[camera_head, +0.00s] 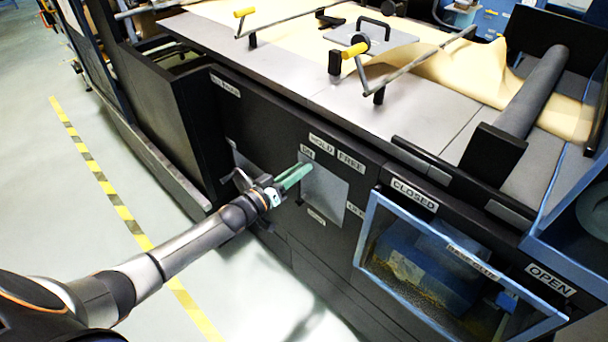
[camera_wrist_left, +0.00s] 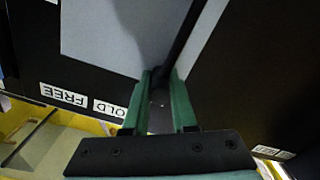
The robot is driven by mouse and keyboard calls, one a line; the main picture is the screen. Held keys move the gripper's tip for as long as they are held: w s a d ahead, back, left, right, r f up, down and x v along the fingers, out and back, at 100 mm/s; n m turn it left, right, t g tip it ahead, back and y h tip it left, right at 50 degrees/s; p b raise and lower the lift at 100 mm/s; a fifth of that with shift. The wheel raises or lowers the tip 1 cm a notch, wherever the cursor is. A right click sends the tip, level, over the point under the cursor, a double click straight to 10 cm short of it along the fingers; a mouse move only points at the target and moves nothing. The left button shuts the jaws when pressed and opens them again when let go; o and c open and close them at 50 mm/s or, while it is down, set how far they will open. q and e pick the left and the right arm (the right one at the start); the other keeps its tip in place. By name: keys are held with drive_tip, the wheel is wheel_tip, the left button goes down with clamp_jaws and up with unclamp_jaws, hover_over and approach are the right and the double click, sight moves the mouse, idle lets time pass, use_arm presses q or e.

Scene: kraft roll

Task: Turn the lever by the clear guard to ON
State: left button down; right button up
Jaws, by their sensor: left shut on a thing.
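My left gripper (camera_head: 303,172) reaches in from the left, its green fingers at the grey plate (camera_head: 328,190) on the dark machine front. In the left wrist view the fingers (camera_wrist_left: 164,103) are shut on a dark lever (camera_wrist_left: 184,38), which runs up between them over the plate. In the head view the gripper mostly hides the lever. A small ON label (camera_head: 307,152) is at the plate's upper left corner, close to the fingertips. The clear guard (camera_head: 455,270), in a blue frame, is to the right. My right gripper is not in view.
HOLD and FREE labels (camera_head: 337,152) sit above the plate. CLOSED (camera_head: 414,195) and OPEN (camera_head: 550,280) labels are by the guard. A metal table (camera_head: 270,62) with brown paper and yellow-handled bars is above. Open floor (camera_head: 110,235) with a striped line lies left.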

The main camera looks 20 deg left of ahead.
use_arm(q)
drive_tip(key=shift+a+f, duration=0.1)
drive_tip(key=shift+a, duration=0.2)
drive_tip(key=c, duration=0.7)
unclamp_jaws()
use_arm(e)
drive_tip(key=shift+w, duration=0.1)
use_arm(q)
drive_tip(key=p+v, duration=0.1)
drive_tip(key=v, duration=1.1)
drive_tip(key=shift+s, duration=0.2)
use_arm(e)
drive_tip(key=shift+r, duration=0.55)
